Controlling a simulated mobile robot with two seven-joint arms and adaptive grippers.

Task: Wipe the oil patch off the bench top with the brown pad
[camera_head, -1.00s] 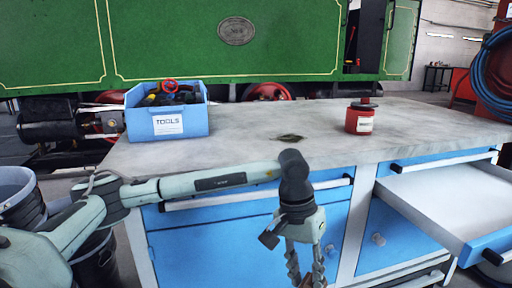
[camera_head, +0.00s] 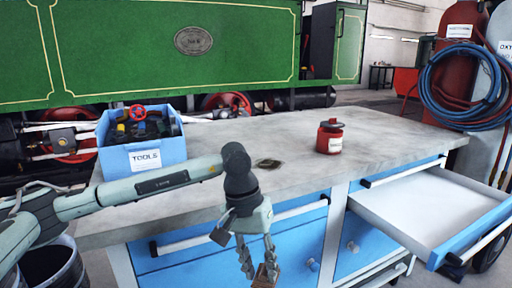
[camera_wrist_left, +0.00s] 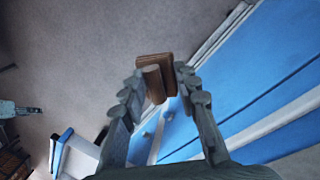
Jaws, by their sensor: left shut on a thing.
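The oil patch (camera_head: 268,163) is a small dark brown-green stain on the grey bench top (camera_head: 225,180), near its front edge. My left gripper (camera_head: 258,272) hangs in front of the bench, below the top's edge and before the blue drawers. It is shut on the brown pad (camera_head: 265,275), whose lower part is cut off by the bottom of the head view. In the left wrist view the brown pad (camera_wrist_left: 155,70) sits between the fingertips, over the floor and beside the blue drawer fronts. My right gripper is not in view.
A blue tools box (camera_head: 143,155) stands on the bench left of the patch. A red can (camera_head: 330,137) stands to the right. An open drawer (camera_head: 425,215) sticks out at the right. The bench around the patch is clear.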

